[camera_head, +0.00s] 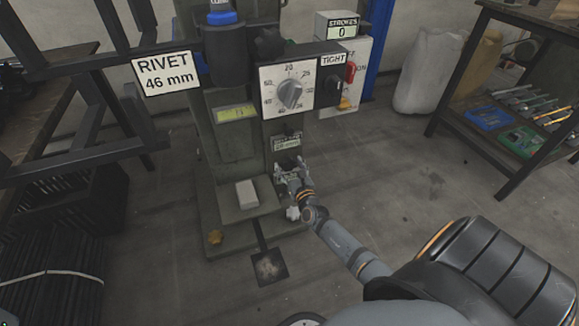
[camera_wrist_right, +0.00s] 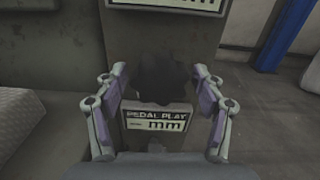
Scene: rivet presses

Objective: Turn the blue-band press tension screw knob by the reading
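The green-grey press (camera_head: 232,120) has a blue band (camera_head: 222,17) at its top. A black lobed knob (camera_wrist_right: 163,84) on its column shows in the right wrist view, just above a plate reading "PEDAL PLAY ... mm" (camera_wrist_right: 156,119); the number there is too small to read. My right gripper (camera_wrist_right: 160,75) is open, with one finger on each side of this knob; I cannot tell whether they touch it. In the head view, the right gripper (camera_head: 291,172) is low on the column and hides the knob. My left gripper is not in view.
Above are a "RIVET 46 mm" sign (camera_head: 166,74), a dial (camera_head: 289,90), a "TIGHT" sign (camera_head: 333,59), another black knob (camera_head: 269,43) and a "STROKES 0" counter (camera_head: 342,28). A pedal (camera_head: 268,267) lies on the floor. A tool bench (camera_head: 520,100) stands right; open floor lies between.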

